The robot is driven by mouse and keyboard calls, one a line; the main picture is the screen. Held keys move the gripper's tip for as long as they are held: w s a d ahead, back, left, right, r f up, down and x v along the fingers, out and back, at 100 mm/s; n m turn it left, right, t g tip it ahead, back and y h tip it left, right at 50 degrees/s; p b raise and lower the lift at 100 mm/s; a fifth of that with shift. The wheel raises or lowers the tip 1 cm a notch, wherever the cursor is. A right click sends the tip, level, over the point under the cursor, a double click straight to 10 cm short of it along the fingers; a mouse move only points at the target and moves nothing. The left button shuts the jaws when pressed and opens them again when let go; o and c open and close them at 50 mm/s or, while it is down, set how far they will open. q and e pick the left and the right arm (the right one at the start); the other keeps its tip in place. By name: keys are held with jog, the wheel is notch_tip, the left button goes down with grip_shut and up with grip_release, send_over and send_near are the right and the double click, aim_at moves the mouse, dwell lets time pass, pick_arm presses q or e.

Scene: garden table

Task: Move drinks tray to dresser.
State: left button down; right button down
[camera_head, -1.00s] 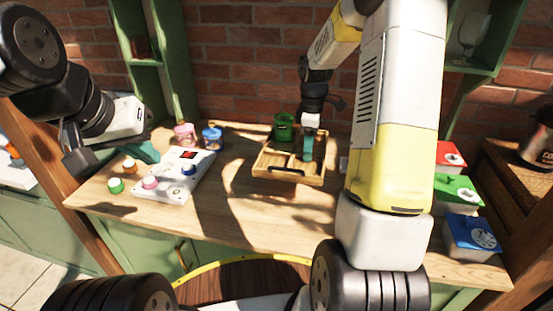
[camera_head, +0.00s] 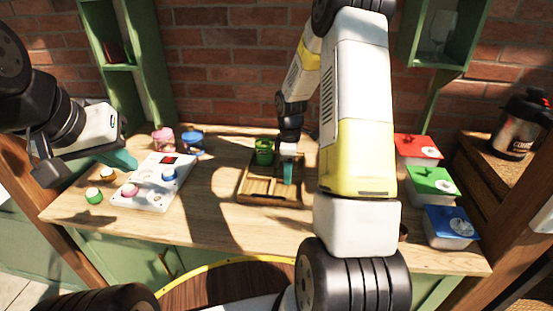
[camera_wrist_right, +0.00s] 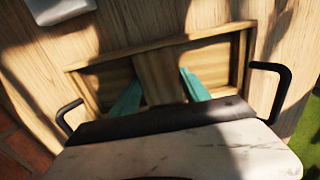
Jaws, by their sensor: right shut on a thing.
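The wooden drinks tray (camera_head: 262,200) lies on the wooden tabletop, against the brick wall side. A green cup (camera_head: 264,150) stands at its back left. My right gripper (camera_head: 287,172) reaches down over the tray, its teal fingers on either side of the central wooden strip. I cannot tell which piece is the dresser.
A white board (camera_head: 155,185) with coloured knobs lies left of the tray, with pink and blue jars (camera_head: 192,145) behind. Red, green and blue lidded boxes (camera_head: 450,222) line the right side. A flask (camera_head: 515,130) stands on dark wooden steps at right. The front middle tabletop is clear.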

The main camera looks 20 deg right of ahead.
jog(key=shift+f, duration=0.1)
jog(key=c, duration=0.5)
grip_release()
notch_tip(320, 180, up, 12)
jog(key=s+a+r+m+t, duration=0.3)
jog(key=s+a+r+m, duration=0.15)
jog(key=s+r, duration=0.6)
jog(key=s+a+r+m+t, duration=0.1)
jog(key=s+r+m, duration=0.1)
jog(key=s, duration=0.2)
jog(key=s+a+r+m+t+y, duration=0.1)
jog(key=s+a+r+m, duration=0.1)
jog(key=s, duration=0.3)
jog(key=s+a+r+m+t+y, duration=0.1)
jog(key=s+r+m, duration=0.1)
jog(key=s+m, duration=0.2)
jog(key=shift+s+a, duration=0.15)
jog(key=shift+s, duration=0.05)
